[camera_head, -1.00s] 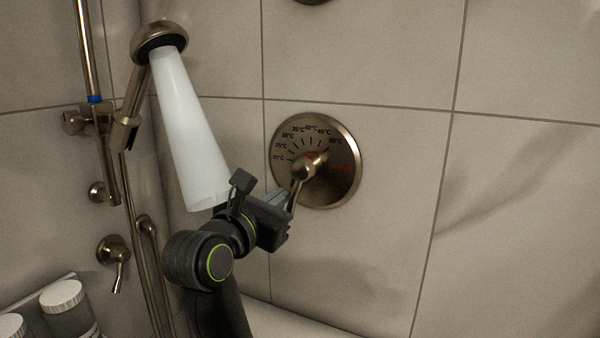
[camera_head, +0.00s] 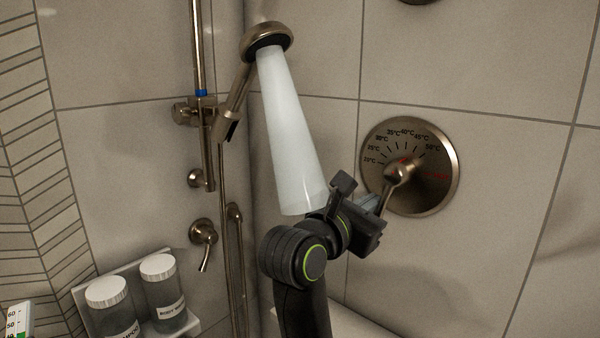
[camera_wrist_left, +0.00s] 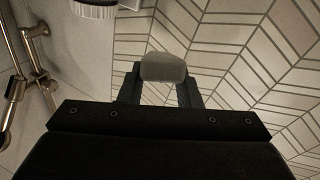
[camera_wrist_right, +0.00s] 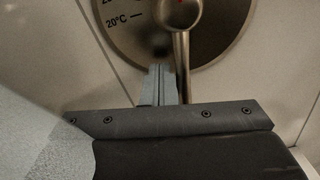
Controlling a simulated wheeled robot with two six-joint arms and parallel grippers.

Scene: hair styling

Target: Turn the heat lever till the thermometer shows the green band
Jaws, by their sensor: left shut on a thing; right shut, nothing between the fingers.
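The round metal dial (camera_head: 440,195) on the wall carries a temperature scale. Its heat lever (camera_head: 399,175) points down and slightly left. My right gripper (camera_head: 371,203) is shut and empty at the lever's left side. In the right wrist view its closed fingers (camera_wrist_right: 160,84) are just left of the lever handle (camera_wrist_right: 182,72); contact is unclear. The thermometer (camera_head: 17,319) shows at the lower left edge, with scale numbers and some green; its lower part is cut off. My left gripper (camera_wrist_left: 162,82) is shut on a pale rounded piece, apparently the thermometer (camera_wrist_left: 164,67).
The shower head (camera_head: 268,38) pours a white water stream (camera_head: 290,135) down just left of my right gripper. Two white-capped bottles (camera_head: 110,305) stand on a wall shelf (camera_head: 195,326). A rail with a hose (camera_head: 226,230) and small valve (camera_head: 203,235) are left of the stream.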

